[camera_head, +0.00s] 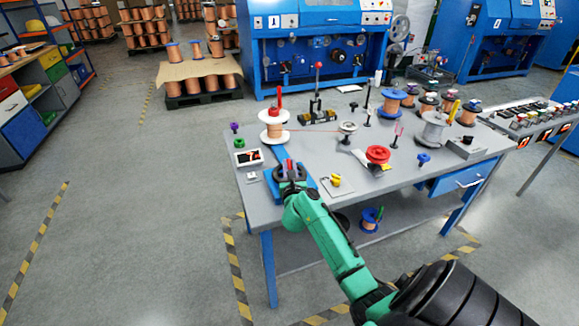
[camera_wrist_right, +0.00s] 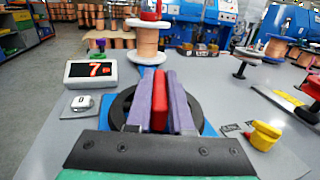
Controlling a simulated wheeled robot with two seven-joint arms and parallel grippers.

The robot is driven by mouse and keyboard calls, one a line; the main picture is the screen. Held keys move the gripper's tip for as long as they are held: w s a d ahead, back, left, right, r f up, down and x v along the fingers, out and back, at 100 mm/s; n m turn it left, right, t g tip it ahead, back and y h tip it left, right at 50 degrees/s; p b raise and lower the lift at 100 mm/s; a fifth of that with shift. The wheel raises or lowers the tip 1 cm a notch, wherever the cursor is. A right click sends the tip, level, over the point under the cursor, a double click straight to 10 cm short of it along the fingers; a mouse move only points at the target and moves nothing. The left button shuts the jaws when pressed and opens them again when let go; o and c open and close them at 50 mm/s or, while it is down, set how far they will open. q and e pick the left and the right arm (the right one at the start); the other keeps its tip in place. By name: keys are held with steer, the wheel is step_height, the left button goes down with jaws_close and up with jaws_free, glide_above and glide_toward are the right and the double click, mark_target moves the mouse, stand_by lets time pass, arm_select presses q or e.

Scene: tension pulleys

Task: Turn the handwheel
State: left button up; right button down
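The handwheel shows in the right wrist view as a black ring (camera_wrist_right: 121,106) low behind the fingers, mounted on a blue base. A red upright grip (camera_wrist_right: 159,100) stands at the wheel, between the fingers. My right gripper (camera_head: 290,168) is at the near left part of the grey workbench; its purple-grey fingers (camera_wrist_right: 160,80) lie against both sides of the red grip, seemingly shut on it. The fingers hide the middle of the wheel. A white display box (camera_head: 248,158) left of the gripper shows a red 7 in the wrist view. My left gripper is in no view.
A copper spool on a white flange (camera_head: 273,133) stands behind the gripper. A white button block (camera_head: 252,176) is to the left, and a yellow knob (camera_head: 336,180) on a plate to the right. A red handwheel-like knob (camera_head: 377,155) and several spools stand farther right on the bench.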

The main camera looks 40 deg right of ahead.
steer(key=shift+h, duration=0.3)
steer(key=shift+m+g+h+b, duration=0.45)
steer(key=shift+m+g+h, duration=0.35)
steer(key=shift+m+g, duration=0.1)
steer(key=c, duration=0.8)
jaws_free()
steer(key=shift+s, duration=0.1)
